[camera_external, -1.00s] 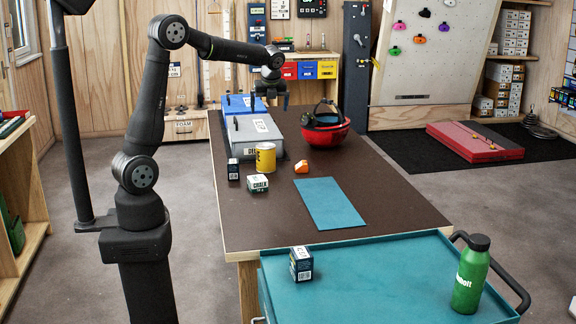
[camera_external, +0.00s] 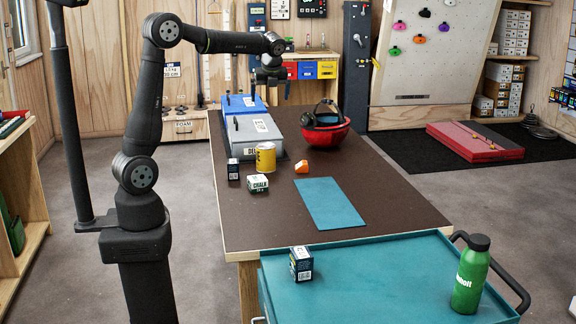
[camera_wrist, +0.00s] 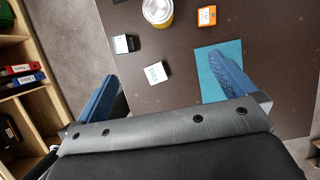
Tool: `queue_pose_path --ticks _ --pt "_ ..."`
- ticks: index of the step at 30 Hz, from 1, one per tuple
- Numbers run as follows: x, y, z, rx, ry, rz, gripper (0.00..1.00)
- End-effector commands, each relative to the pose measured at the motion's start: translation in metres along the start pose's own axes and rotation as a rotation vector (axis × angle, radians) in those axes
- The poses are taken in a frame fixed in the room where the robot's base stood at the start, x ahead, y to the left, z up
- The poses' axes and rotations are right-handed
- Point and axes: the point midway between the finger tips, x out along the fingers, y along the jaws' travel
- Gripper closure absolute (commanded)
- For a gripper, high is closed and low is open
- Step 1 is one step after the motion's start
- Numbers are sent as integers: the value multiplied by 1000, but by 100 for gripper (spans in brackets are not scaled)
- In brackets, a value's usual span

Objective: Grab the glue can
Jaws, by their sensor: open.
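A yellow can (camera_external: 265,158), which looks like the glue can, stands upright on the brown table (camera_external: 240,215), in front of the grey case. In the wrist view the yellow can (camera_wrist: 157,12) is at the top edge, partly cut off.
Close around the can are a dark small box (camera_external: 233,169), a white-green chalk box (camera_external: 258,184), an orange block (camera_external: 301,167) and a grey case (camera_external: 255,130). A red helmet (camera_external: 327,135) stands to the right. A blue mat (camera_external: 330,204) lies in front.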

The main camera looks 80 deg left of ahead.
Motion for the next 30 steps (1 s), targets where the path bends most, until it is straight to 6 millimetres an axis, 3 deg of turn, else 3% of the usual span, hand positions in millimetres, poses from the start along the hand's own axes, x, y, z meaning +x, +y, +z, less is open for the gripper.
queue_pose_path --ticks 10,14,20,30 --pt "0 0 0 -3 1 0 3" --pt "5 -1 3 -81 11 5 3" --pt "25 -3 14 -469 59 36 3" --pt "67 -8 37 -1292 130 146 3"
